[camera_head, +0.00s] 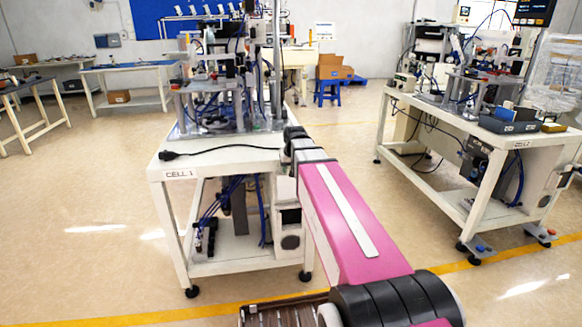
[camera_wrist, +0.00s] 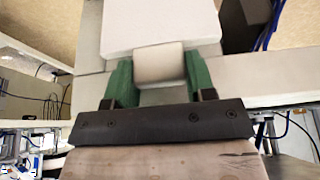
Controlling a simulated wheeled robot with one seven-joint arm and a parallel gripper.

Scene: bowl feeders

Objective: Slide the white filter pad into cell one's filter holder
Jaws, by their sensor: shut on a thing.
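In the wrist view my gripper (camera_wrist: 158,70) has two green fingers, shut on the narrow tab of the white filter pad (camera_wrist: 160,24). The pad's wide part extends past the fingertips to the top of the picture. A pale grey flat surface lies behind the pad and fingers; I cannot tell whether the pad touches it. In the head view my pink arm reaches to the right side of cell one's table (camera_head: 180,174), and its far end hides the gripper and pad. Cell one's machine (camera_head: 220,95) stands on that table. I cannot make out its filter holder.
A black cable with a plug (camera_head: 170,154) lies along the front of cell one's table. Cell two's table (camera_head: 508,138) stands to the right, with a dark bin (camera_head: 508,120) on it. Open floor lies between the tables. Blue cables (camera_wrist: 270,22) hang near the pad's right side.

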